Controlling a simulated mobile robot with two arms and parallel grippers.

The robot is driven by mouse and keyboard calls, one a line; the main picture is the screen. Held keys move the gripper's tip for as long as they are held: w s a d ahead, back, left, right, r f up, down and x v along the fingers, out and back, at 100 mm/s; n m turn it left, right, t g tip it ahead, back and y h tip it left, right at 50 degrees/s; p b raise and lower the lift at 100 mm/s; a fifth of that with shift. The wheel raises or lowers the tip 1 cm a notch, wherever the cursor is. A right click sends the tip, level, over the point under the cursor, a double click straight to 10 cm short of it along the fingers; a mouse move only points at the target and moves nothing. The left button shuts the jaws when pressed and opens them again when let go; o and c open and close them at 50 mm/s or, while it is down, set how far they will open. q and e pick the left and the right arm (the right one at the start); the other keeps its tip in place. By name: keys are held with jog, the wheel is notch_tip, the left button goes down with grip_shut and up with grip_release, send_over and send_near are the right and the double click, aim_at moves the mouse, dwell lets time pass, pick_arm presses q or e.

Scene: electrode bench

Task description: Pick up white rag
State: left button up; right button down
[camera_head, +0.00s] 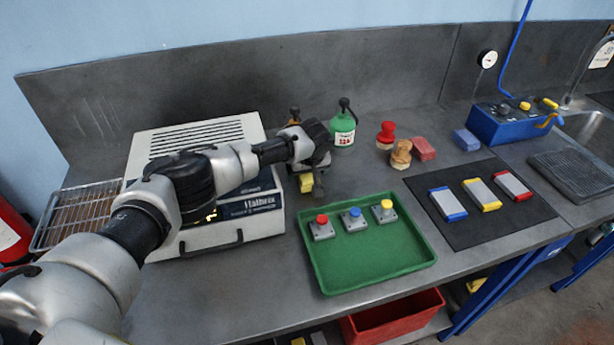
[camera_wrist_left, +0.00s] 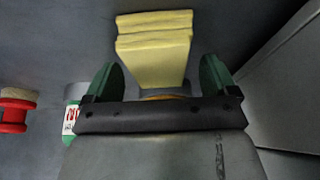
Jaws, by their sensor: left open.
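I see no white rag in either view. A folded, pale yellow cloth or sponge stack (camera_wrist_left: 155,45) lies ahead of my left gripper in the left wrist view. In the head view a yellow piece (camera_head: 306,183) shows under the left gripper (camera_head: 313,184), beside the white-and-blue machine. The left gripper is open; its two green fingers (camera_wrist_left: 160,78) stand apart on either side of the yellow stack's near end. I cannot tell whether they touch it. The arm hides part of the bench behind it. My right gripper is not in view.
The white machine (camera_head: 245,229) stands close on the left. A green bottle (camera_head: 343,132) and an orange-topped bottle (camera_head: 294,116) are behind the gripper. A green tray (camera_head: 370,258) with three buttons lies in front. Red and wooden brushes (camera_head: 401,154) stand to the right.

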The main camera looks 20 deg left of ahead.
pick_arm(q)
jog(key=shift+f, duration=0.25)
dwell(0.4)
jog(key=c, duration=1)
jog(key=shift+r, duration=0.1)
jog(key=shift+s+r, duration=0.1)
jog(key=shift+r, duration=0.2)
jog(key=s+d+r+b, duration=0.1)
jog(key=s+d+r, duration=0.6)
jog(key=s, duration=0.4)
jog(key=shift+s+d+r, duration=0.25)
jog(key=shift+d+r, duration=0.15)
jog(key=shift+d, duration=0.05)
